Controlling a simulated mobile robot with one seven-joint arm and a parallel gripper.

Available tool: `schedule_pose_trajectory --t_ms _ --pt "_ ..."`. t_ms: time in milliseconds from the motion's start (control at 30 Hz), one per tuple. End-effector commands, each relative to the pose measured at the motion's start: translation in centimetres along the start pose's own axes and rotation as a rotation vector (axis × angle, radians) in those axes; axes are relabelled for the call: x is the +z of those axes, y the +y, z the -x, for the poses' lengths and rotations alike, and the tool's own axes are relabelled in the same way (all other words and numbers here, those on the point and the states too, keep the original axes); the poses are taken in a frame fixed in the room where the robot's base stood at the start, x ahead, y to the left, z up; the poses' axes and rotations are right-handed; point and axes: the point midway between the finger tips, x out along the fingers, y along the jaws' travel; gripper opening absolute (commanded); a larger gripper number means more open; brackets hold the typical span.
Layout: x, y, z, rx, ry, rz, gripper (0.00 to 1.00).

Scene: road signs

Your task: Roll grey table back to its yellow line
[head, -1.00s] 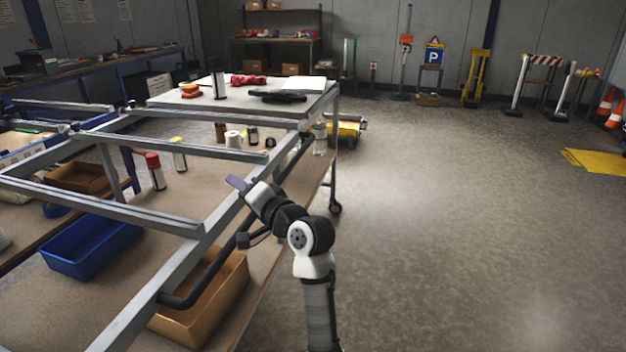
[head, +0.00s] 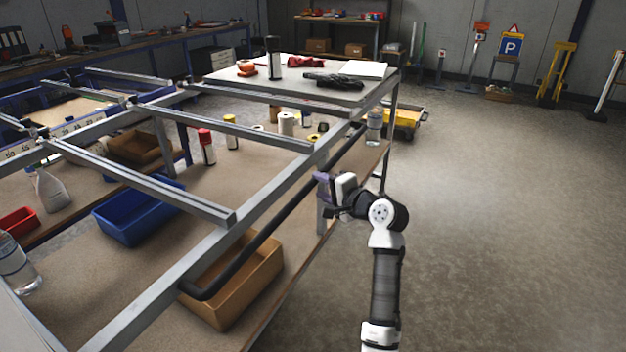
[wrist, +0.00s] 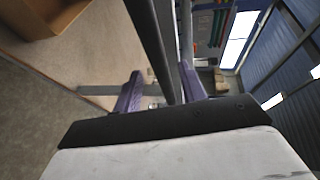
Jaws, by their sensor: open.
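The grey table (head: 208,246) is a metal frame with open crossbars and a wooden lower shelf. A black push bar (head: 262,238) runs along its right side, and the wrist view shows this dark bar (wrist: 150,38) too. My gripper (head: 324,186) is at the right side of the table, by the bar's middle. In the wrist view my gripper's purple fingers (wrist: 161,78) are apart, and the bar appears between them, not clasped. Whether they touch it cannot be told. A table wheel is hidden behind my arm. No yellow line is visible.
A brown bin (head: 232,300), a blue bin (head: 135,215) and several bottles and cans stand on the lower shelf. A yellow cart (head: 405,122) stands beyond. The floor (head: 490,230) right is clear.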

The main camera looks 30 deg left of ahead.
Motion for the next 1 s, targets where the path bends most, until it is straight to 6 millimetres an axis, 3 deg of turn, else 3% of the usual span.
schedule_pose_trajectory --t_ms 100,300,667,900,1000 --pt "0.0 -0.2 -2.1 0.002 -0.001 0.001 0.41" --pt "0.0 -0.1 -4.0 0.0 0.001 0.001 0.41" --pt "0.0 0.0 -4.5 0.0 0.001 0.002 0.4" --pt "0.0 0.0 -4.4 0.0 0.001 0.001 0.09" --pt "0.0 0.0 -4.4 0.0 0.001 0.001 0.0"
